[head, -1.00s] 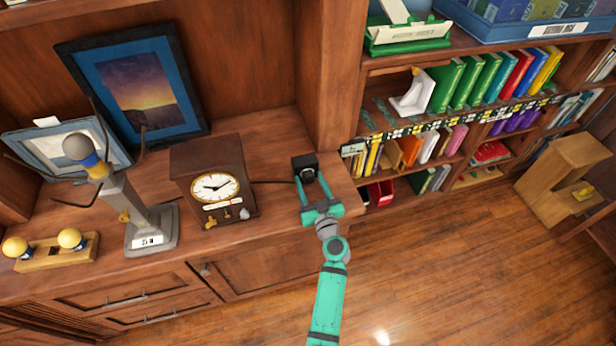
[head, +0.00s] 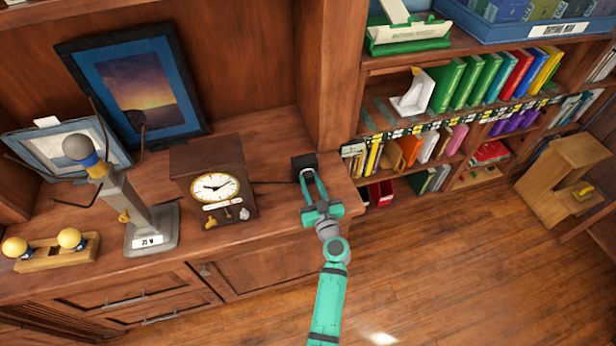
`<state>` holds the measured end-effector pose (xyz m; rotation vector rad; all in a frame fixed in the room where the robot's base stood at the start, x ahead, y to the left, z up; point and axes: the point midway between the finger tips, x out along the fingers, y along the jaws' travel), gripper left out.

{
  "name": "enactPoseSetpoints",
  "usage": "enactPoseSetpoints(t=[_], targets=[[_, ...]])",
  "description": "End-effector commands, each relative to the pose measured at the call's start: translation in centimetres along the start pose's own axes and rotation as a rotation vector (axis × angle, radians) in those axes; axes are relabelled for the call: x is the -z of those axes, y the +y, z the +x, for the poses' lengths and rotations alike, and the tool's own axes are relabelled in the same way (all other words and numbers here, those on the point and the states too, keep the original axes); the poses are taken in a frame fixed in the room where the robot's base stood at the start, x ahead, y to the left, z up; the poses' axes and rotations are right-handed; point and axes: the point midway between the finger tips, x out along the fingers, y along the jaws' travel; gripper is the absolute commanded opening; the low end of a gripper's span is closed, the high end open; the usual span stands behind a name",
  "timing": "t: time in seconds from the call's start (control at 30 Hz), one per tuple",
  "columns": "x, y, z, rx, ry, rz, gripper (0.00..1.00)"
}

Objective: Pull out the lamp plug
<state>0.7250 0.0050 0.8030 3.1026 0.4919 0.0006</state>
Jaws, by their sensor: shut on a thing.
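A small black socket box (head: 303,161) stands on the wooden counter, right of the clock, with a thin dark cord running left from it behind the clock. My teal gripper (head: 308,175) is at the front face of this box, with its fingers shut on the lamp plug. The plug is mostly hidden between the fingertips, and I cannot tell how deep it sits in the box. The lamp (head: 145,215) stands at the left on a grey base, with a grey and yellow bulb on top and thin dark arms.
A brown clock (head: 214,185) stands between the lamp and the box. Two yellow bulbs rest in a wooden holder (head: 58,255) at the front left. A wooden upright (head: 335,80) rises behind the box. Bookshelves are at the right, with open floor in front.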

Motion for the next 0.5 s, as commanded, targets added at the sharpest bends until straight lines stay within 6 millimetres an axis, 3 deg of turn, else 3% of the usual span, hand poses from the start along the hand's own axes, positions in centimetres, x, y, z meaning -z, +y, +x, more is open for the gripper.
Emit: enactPoseSetpoints(t=[0.5], targets=[[0.0,0.1,-1.8,-0.001,0.0,0.0,0.0]])
